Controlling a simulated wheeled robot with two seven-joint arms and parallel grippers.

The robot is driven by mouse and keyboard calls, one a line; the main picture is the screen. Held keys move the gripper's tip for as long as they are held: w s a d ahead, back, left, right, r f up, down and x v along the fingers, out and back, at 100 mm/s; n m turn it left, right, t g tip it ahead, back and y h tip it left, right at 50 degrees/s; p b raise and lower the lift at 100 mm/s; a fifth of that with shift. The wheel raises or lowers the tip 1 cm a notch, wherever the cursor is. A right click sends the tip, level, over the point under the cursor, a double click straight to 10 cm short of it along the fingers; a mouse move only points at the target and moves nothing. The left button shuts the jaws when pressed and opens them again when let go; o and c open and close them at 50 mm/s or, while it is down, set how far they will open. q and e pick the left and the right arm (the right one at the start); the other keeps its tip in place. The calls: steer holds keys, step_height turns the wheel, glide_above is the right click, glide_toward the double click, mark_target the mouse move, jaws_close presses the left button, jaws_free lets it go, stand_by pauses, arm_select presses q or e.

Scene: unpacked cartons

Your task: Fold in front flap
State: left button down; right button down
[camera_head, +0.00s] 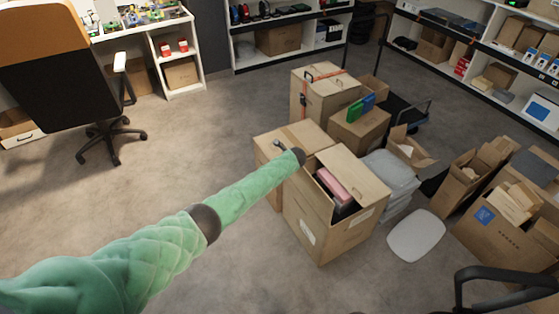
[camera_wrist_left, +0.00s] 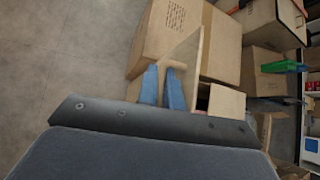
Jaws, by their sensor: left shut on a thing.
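An open brown carton (camera_head: 325,222) stands on the floor in the middle of the head view, with a pink item (camera_head: 334,186) inside. One flap (camera_head: 355,176) of it is raised and slanted along its far right side. My green left arm reaches to the carton's top left edge, where its dark wrist hides the fingers. In the left wrist view the blue fingers of my left gripper (camera_wrist_left: 163,82) are shut on a thin upright cardboard flap (camera_wrist_left: 188,54). I cannot tell from the head view which flap this is. My right gripper is not in view.
A closed carton (camera_head: 272,146) stands behind the open one. A strapped carton (camera_head: 322,94) is farther back. Grey bins (camera_head: 389,176) and a pale lid (camera_head: 416,235) lie to the right, near several open cartons. The floor at left is clear up to an office chair (camera_head: 62,75).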

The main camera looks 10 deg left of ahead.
arm_select(q)
steer(key=shift+w+d, duration=0.5)
steer(key=shift+d, duration=0.3)
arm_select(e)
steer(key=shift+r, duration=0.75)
arm_select(q)
steer(key=c, duration=1.8)
jaws_free()
steer(key=shift+r, duration=0.1)
steer(key=shift+v, duration=3.9)
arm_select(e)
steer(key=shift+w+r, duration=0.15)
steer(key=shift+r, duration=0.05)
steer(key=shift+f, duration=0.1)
